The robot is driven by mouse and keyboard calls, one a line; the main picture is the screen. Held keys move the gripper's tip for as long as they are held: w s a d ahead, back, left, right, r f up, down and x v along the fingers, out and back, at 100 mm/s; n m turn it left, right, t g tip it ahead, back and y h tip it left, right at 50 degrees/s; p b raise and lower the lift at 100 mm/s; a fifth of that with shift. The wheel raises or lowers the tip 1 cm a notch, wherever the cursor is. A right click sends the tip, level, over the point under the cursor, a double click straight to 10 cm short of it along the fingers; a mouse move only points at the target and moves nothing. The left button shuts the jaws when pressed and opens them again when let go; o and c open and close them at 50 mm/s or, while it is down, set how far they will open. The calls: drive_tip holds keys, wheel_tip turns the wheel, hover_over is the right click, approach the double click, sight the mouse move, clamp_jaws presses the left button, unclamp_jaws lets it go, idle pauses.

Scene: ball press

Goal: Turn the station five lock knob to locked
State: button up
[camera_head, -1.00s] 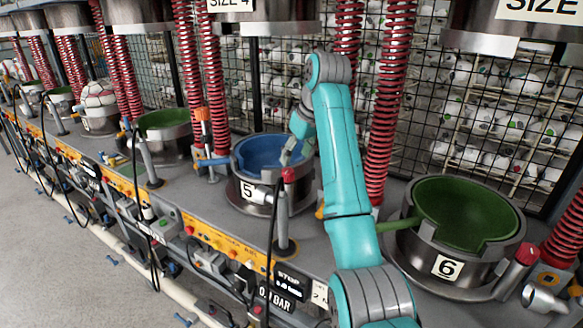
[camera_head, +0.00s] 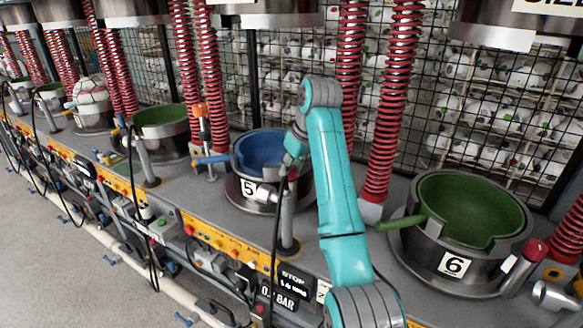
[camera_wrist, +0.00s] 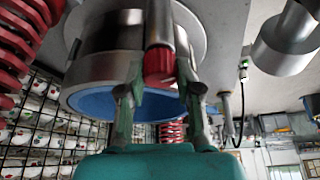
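The station five lock knob (camera_head: 293,174) is a small red cap on a grey metal post, in front of the blue-lined bowl marked 5 (camera_head: 262,152). In the head view my gripper (camera_head: 293,158) is right at the knob, partly covering it. In the wrist view, where the scene appears upside down, the red knob (camera_wrist: 160,66) lies between the two fingers of my gripper (camera_wrist: 160,80). The fingers are spread around it, and I cannot make out contact on either side. The blue-lined bowl (camera_wrist: 100,100) shows behind the fingers.
The green-lined bowl marked 6 (camera_head: 465,215), with a green handle, stands to the right. Red coil springs (camera_head: 390,110) rise behind the bowls. A yellow control strip (camera_head: 215,240) and a hanging black cable run along the front. A wire mesh wall stands behind.

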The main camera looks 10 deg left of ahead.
clamp_jaws()
drive_tip(key=shift+m+t, duration=0.3)
drive_tip(key=shift+m, duration=0.5)
drive_tip(key=shift+h, duration=0.3)
drive_tip(key=o, duration=0.9)
unclamp_jaws()
